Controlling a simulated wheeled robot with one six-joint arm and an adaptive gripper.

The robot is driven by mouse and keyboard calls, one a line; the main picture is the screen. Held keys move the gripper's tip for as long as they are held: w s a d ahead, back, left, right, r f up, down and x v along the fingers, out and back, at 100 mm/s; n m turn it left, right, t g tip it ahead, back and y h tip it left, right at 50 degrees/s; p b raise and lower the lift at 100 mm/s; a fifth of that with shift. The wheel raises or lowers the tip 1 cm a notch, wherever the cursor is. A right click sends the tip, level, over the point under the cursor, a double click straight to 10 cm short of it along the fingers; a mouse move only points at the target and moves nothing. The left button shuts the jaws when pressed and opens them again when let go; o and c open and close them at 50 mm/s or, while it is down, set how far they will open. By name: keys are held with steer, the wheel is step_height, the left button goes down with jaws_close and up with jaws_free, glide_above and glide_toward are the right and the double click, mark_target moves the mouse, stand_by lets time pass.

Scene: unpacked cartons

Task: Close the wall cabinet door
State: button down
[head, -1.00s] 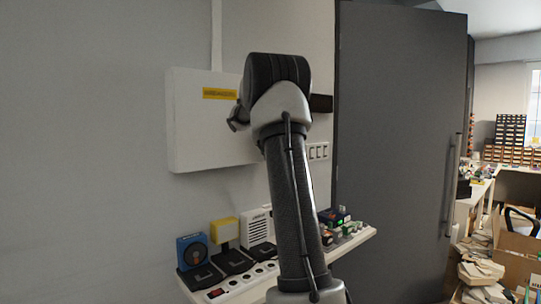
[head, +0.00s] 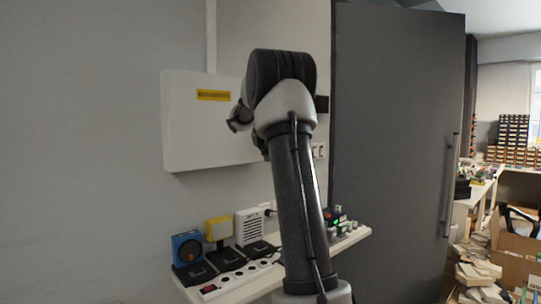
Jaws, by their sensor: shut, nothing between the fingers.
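The wall cabinet (head: 200,135) is a white, shallow box with a yellow label on its front, fixed to the grey wall left of centre. Its front face looks flat and in line with the box, but its right part is hidden behind my arm, so I cannot tell whether the door is fully closed. My arm rises in front of the cabinet's right edge, with a small dark wrist part showing at its left. My gripper's fingers are hidden behind the arm, and I cannot tell whether they touch the cabinet.
A narrow shelf (head: 235,290) below the cabinet holds a power strip (head: 238,279), a blue device (head: 187,248), a yellow box (head: 218,228) and a white unit (head: 249,226). A tall grey door (head: 395,150) stands at right. Cartons (head: 515,242) lie beyond it. The wall left of the cabinet is clear.

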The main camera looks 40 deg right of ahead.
steer(key=s+r, duration=0.6)
steer(key=r, duration=0.1)
steer(key=shift+s+a, duration=0.15)
steer(key=shift+s, duration=0.15)
